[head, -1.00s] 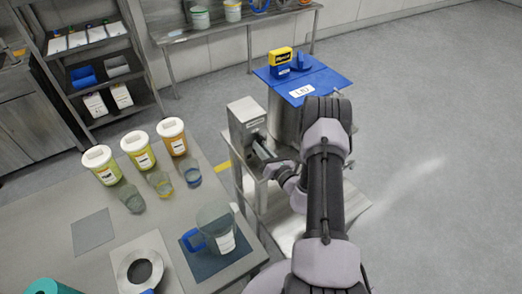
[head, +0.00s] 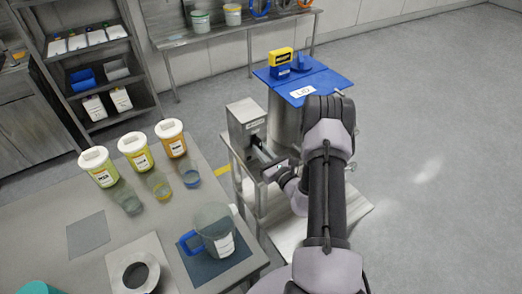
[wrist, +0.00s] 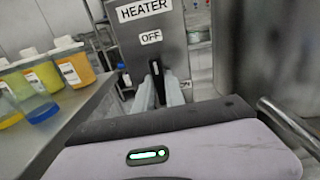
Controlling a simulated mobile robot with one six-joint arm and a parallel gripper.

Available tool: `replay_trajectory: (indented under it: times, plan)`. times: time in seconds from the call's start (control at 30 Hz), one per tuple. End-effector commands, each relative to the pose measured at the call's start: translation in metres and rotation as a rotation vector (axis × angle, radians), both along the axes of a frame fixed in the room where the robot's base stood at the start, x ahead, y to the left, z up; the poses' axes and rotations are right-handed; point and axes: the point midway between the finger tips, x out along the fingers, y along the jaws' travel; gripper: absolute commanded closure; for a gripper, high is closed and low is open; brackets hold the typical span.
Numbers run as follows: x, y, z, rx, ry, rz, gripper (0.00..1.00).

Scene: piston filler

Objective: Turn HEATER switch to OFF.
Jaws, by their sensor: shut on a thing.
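The HEATER switch box (wrist: 150,35) is a grey metal box with a HEATER label at the top, an OFF label (wrist: 151,37) below it and an ON label (wrist: 185,84) lower right, partly hidden. It also stands beside the steel vessel in the head view (head: 246,116). The dark switch lever (wrist: 156,68) sits below OFF, its upper end towards that label. My gripper (wrist: 158,92) is shut on the lever, one pale finger on each side. The fingers hide part of the lever, so its exact angle is hard to tell. In the head view my gripper (head: 266,163) reaches the box's front.
A steel vessel (head: 286,122) with a blue lid (head: 325,80) stands just right of the box. The table (head: 45,235) at left holds lidded tubs (head: 136,151), beakers and a blue-handled jug (head: 215,230). Open floor lies to the right.

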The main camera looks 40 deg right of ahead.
Motion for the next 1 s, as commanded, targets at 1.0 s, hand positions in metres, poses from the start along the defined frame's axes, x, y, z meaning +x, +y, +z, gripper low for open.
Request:
replay_trajectory:
  times: [1.0]
  plan:
    - [-0.057,0.002,0.001,0.004,0.004,-0.005,0.64]
